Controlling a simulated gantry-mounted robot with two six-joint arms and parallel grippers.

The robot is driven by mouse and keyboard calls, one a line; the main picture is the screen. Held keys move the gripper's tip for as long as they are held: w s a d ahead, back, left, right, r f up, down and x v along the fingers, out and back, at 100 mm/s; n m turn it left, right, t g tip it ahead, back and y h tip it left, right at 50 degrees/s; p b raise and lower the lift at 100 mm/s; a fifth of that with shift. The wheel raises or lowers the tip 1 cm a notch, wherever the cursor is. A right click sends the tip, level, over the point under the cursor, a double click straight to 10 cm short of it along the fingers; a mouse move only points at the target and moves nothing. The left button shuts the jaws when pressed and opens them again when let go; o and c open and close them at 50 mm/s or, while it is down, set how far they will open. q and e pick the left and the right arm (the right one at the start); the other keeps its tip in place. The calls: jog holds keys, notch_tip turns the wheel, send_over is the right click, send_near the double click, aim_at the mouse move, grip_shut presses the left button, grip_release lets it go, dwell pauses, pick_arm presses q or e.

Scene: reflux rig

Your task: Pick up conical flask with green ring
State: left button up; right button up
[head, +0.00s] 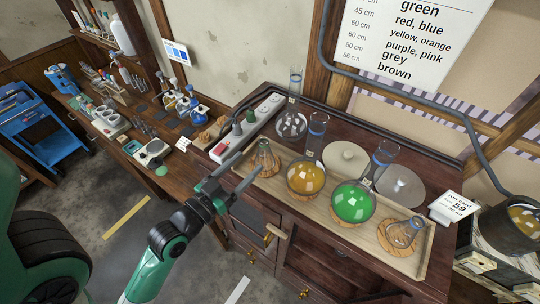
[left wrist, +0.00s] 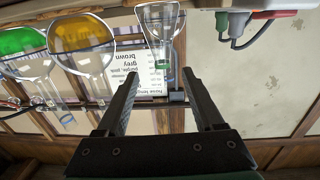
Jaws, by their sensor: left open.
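The conical flask with green ring (head: 265,158) stands at the left end of the wooden tray (head: 350,238) on the dark cabinet. It also shows upside down in the left wrist view (left wrist: 159,22), its neck and green ring pointing down between my finger lines. My left gripper (head: 251,162) is open and empty, its fingers aimed at this flask from the front left. In the left wrist view the gripper (left wrist: 160,74) frames the neck, with no contact visible. My right gripper is not in view.
Right of the flask are an orange-filled round flask (head: 306,177), a green-filled one (head: 353,202) and another conical flask (head: 405,233) on the tray. A clear round flask (head: 291,124) and a power strip (head: 246,128) are behind. The floor in front is open.

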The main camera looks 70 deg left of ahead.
aim_at(262, 148)
pick_arm(q)
jog(key=b+x, duration=0.1)
jog(key=x, duration=0.1)
jog(key=b+x, duration=0.2)
jog(key=shift+f, duration=0.2)
jog(key=shift+r+x, duration=0.25)
jog(key=shift+x, duration=0.85)
jog(key=shift+w+a, duration=0.3)
jog(key=shift+w, duration=0.2)
jog(key=p+x, duration=0.1)
jog(key=x, duration=0.3)
jog(key=shift+w+a+f, duration=0.1)
jog(key=shift+w+a, duration=0.05)
grip_shut()
